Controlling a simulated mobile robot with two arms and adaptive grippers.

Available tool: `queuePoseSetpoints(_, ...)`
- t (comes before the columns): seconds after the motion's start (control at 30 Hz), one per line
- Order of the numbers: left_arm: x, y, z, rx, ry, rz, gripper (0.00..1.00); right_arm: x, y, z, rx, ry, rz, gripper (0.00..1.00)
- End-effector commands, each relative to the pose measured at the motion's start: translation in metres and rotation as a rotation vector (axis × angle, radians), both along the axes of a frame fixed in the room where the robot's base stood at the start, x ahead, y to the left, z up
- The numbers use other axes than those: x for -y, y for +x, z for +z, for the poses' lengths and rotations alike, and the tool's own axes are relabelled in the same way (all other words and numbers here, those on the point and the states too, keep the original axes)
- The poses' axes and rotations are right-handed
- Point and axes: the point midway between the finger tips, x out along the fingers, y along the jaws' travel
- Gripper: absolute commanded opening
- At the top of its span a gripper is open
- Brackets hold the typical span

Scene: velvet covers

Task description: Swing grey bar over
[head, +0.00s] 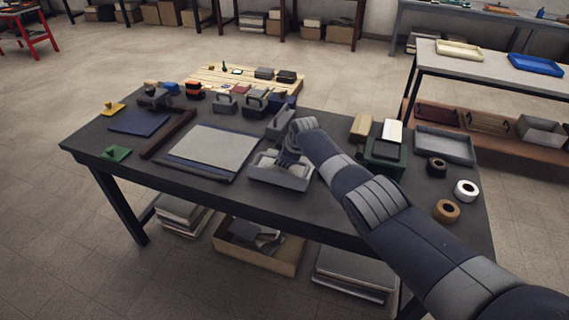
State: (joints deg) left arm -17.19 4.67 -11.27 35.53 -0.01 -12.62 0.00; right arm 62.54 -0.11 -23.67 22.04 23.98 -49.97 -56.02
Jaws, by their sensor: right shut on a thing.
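A pale grey board (212,147) lies flat on a dark blue sheet (184,167) left of the tray. My left gripper is not in view.
A dark brown bar (168,134) lies left of the board. Grey handled blocks (225,104) stand behind it. Right of my arm are a green box (384,163), an empty grey tray (444,144) and tape rolls (466,190).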

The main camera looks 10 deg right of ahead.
Motion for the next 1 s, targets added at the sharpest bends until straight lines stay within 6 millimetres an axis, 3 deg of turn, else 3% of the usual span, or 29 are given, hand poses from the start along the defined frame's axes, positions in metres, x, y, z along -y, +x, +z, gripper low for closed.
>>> queuePoseSetpoints(0.43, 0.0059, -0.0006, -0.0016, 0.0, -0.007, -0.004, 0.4, 0.0004, 0.0021, 0.0028, 0.003, 0.001, -0.001, 0.0)
queuePoseSetpoints(0.47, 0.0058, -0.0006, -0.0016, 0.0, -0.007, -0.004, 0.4, 0.0004, 0.0021, 0.0028, 0.002, 0.002, -0.002, 0.16)
queuePoseSetpoints(0.53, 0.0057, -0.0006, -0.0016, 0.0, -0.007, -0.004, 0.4, 0.0004, 0.0021, 0.0027, 0.002, 0.002, -0.001, 0.32)
queuePoseSetpoints(1.0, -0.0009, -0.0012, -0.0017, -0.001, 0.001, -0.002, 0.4, 0.0002, -0.0002, 0.0016, -0.003, 0.003, 0.0, 0.33)
